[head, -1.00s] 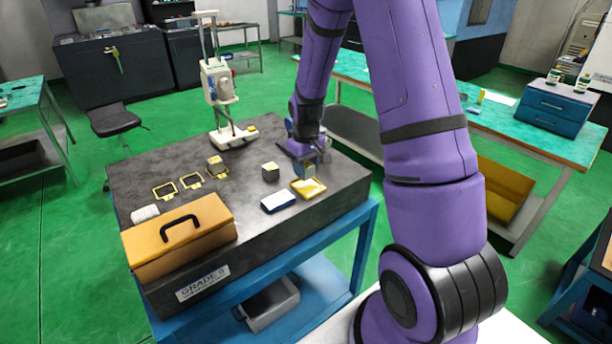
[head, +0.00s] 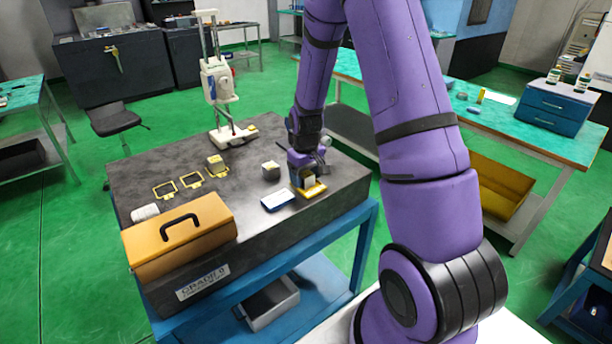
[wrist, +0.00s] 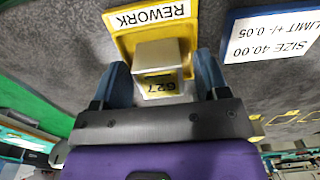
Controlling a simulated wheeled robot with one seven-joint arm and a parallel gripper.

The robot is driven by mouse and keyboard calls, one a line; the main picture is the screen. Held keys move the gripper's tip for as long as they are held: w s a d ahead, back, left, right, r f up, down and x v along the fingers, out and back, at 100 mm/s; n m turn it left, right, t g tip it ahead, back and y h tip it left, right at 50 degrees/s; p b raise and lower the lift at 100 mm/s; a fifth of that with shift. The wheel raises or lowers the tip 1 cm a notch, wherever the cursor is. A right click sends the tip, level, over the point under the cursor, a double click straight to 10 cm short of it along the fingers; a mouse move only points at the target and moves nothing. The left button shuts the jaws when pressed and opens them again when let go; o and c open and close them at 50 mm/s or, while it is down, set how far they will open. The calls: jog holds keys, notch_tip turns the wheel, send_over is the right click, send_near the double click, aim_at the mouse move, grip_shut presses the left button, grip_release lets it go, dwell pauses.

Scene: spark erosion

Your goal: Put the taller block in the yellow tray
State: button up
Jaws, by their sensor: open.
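A grey metal block (wrist: 160,56) with a yellow label stands in the yellow tray (wrist: 116,40) marked REWORK, in the wrist view. In the head view the block (head: 309,181) shows above the tray (head: 317,191) near the table's right side. My gripper (wrist: 162,64) is open, with one finger on each side of the block and visible gaps between. In the head view my gripper (head: 307,172) is low over the tray. Another grey block (head: 270,172) stands on the dark plate to the left. A third block (head: 216,166) stands further left by a yellow frame.
A blue-edged sign (head: 278,200) lies left of the tray, and its text shows in the wrist view (wrist: 270,35). An orange case (head: 180,236) stands at the front left. A white height gauge (head: 220,90) stands at the back. Empty yellow frames (head: 165,189) lie left.

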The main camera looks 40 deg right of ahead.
notch_tip(320, 180, up, 12)
jog(key=r, duration=0.1)
notch_tip(320, 180, up, 8)
jog(key=t, duration=0.1)
send_over(306, 174)
jog(key=s+a, duration=0.4)
jog(key=s+a+r+t, duration=0.1)
jog(key=s+a+r, duration=0.2)
jog(key=s, duration=0.4)
jog(key=s+a+r+t, duration=0.1)
jog(key=s+a+r, duration=0.2)
jog(key=s+r, duration=0.2)
jog(key=s+a+r+t, duration=0.2)
jog(key=s+a+r, duration=0.1)
jog(key=s, duration=0.7)
jog(key=shift+v, duration=0.85)
jog(key=shift+w, duration=0.15)
